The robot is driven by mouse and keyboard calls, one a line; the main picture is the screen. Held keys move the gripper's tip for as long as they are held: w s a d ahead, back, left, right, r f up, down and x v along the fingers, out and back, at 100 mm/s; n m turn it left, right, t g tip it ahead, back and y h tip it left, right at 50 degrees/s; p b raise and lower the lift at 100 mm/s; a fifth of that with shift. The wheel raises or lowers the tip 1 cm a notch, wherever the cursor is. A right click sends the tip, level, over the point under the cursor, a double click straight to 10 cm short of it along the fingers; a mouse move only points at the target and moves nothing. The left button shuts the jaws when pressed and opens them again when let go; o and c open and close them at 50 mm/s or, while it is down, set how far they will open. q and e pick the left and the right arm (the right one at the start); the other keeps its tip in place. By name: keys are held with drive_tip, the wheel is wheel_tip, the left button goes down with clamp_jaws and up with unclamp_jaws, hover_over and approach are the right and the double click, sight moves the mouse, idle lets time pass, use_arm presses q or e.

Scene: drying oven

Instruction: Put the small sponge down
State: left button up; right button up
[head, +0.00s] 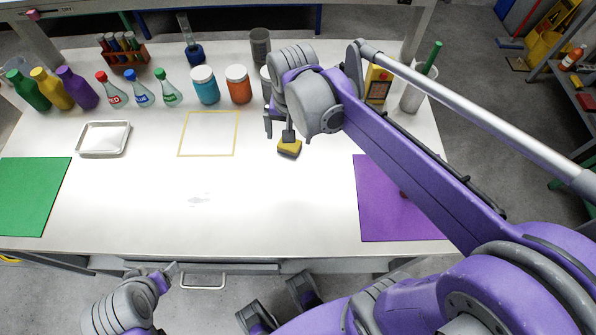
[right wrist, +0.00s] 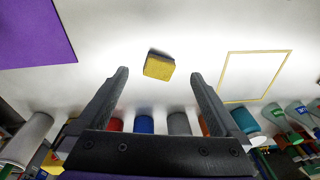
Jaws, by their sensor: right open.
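The small sponge (head: 289,148) is yellow with a dark underside. It appears to lie on the white table, between the yellow square outline and the purple mat. My right gripper (head: 280,130) is just above and behind it in the head view, and one finger overlaps its upper edge there. In the right wrist view the sponge (right wrist: 159,66) lies beyond the fingertips of the open gripper (right wrist: 159,75), with clear gaps on both sides. My left gripper (head: 172,271) is low at the left, off the table's front edge; its jaws are unclear.
The yellow square outline (head: 208,154) is empty. The purple mat (head: 385,215) is at right, the green mat (head: 32,195) at left, and a metal tray (head: 104,139) near it. Bottles, flasks and jars (head: 205,85) line the back. The front middle is clear.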

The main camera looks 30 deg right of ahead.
drive_tip(key=s+a+f+n+t, duration=0.1)
drive_tip(key=s+f+n, duration=0.1)
drive_tip(key=s, duration=0.2)
drive_tip(key=s+a+f+n+t, duration=0.1)
drive_tip(key=s+a+f+n, duration=0.1)
drive_tip(key=s+n, duration=0.1)
drive_tip(key=s+a+f+n+t, duration=0.1)
drive_tip(key=s+f+n, duration=0.1)
drive_tip(key=s, duration=0.3)
drive_tip(key=shift+s+a+f+n+t, duration=0.2)
drive_tip(key=shift+f+n+t, duration=0.1)
drive_tip(key=shift+n+t, duration=0.1)
drive_tip(key=r+p, duration=0.2)
drive_tip(key=w+r+p, duration=0.1)
drive_tip(key=r, duration=0.1)
drive_tip(key=shift+w+r+p, duration=0.1)
drive_tip(key=shift+r+p, duration=0.2)
drive_tip(key=shift+p, duration=0.1)
